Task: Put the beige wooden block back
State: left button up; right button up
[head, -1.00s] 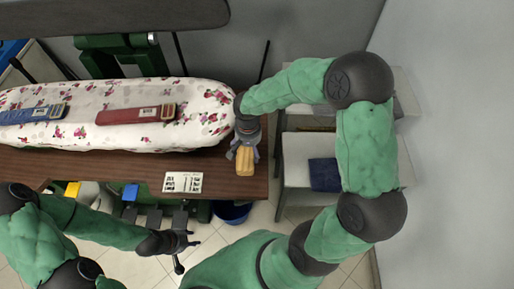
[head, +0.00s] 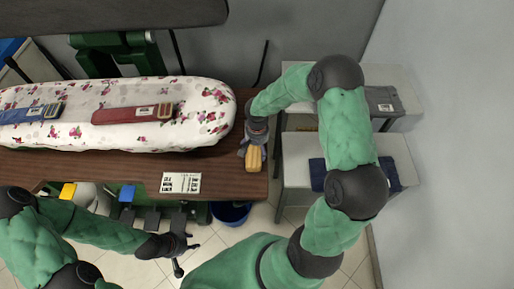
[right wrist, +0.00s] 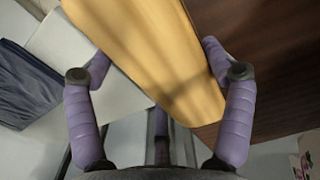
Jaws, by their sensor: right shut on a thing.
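The beige wooden block (head: 254,159) is at the right end of the brown table (head: 221,181) in the head view. My right gripper (head: 254,149) is shut on it. In the right wrist view the block (right wrist: 152,55) fills the middle, between the two purple fingers of the gripper (right wrist: 152,78). The brown tabletop shows beyond it to the right, and a pale shelf lies below to the left. I cannot tell whether the block touches the table. My left gripper (head: 184,243) is empty, with fingers apart, low in front of the table.
A floral ironing board (head: 185,130) with a red strap-like item (head: 132,114) and a blue one (head: 30,113) lies along the table. A printed card (head: 181,183) is near the front edge. Pale shelves at right hold folded dark blue cloth (head: 318,174) and grey cloth (head: 382,101). A blue bucket (head: 230,213) stands below.

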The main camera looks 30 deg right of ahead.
jog(key=shift+r, duration=0.1)
jog(key=o, duration=0.9)
jog(key=shift+r, duration=0.4)
notch_tip(320, 180, up, 11)
jog(key=p, duration=0.2)
jog(key=shift+p, duration=0.3)
jog(key=shift+r, duration=0.1)
